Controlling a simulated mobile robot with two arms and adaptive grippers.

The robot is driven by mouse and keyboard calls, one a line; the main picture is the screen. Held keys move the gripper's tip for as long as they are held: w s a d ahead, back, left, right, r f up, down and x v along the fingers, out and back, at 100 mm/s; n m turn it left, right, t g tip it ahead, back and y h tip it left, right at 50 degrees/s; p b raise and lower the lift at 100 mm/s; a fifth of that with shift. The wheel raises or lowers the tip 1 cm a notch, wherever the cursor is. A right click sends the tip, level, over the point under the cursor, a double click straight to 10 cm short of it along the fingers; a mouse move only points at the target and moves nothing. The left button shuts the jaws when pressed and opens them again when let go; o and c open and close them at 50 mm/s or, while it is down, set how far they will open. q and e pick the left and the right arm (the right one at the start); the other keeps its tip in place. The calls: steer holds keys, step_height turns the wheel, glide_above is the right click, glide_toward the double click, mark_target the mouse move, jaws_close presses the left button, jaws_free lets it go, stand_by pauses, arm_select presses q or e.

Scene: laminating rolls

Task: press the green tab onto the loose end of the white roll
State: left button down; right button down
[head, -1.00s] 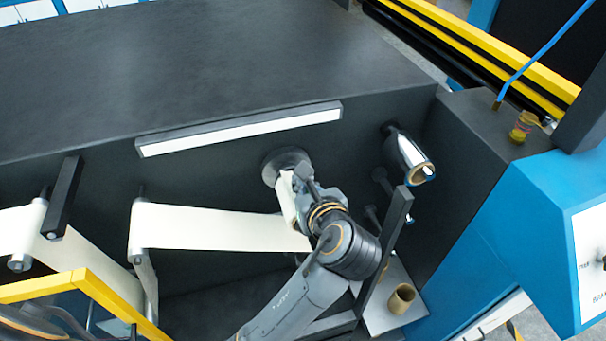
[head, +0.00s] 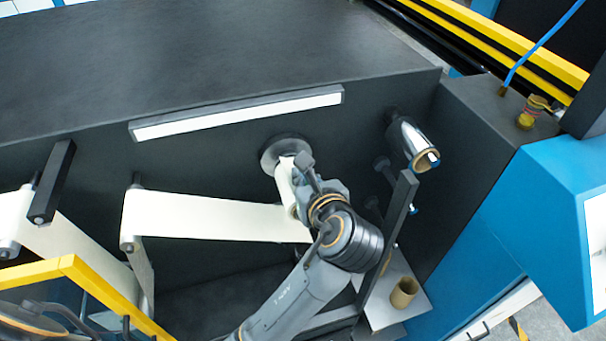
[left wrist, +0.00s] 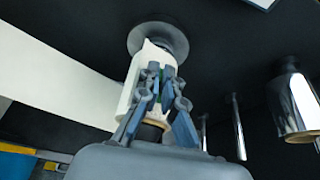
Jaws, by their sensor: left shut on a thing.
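The white roll (head: 286,190) sits on a spindle with a grey round flange (head: 284,150) on the dark machine face. In the left wrist view the white roll (left wrist: 134,88) stands just behind my fingers, its web running off to the left. My left gripper (head: 303,180) is at the roll's side; in the left wrist view its fingertips (left wrist: 163,75) are against or very close to the roll. A small sliver of the green tab (left wrist: 153,67) shows between the fingertips; the rest is hidden. The loose end cannot be made out. My right gripper is not in view.
A white web (head: 215,217) runs left from the roll to a roller. A silver roll (head: 408,143) sticks out at the right, above a dark upright bar (head: 399,205). A brown core (head: 404,292) stands on a shelf below. A yellow rail (head: 70,268) is at lower left.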

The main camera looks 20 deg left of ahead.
arm_select(q)
steer(key=shift+f, duration=0.55)
stand_by(0.6)
steer(key=c, duration=1.4)
jaws_free()
steer(key=shift+c, duration=0.2)
steer(key=shift+r, duration=0.1)
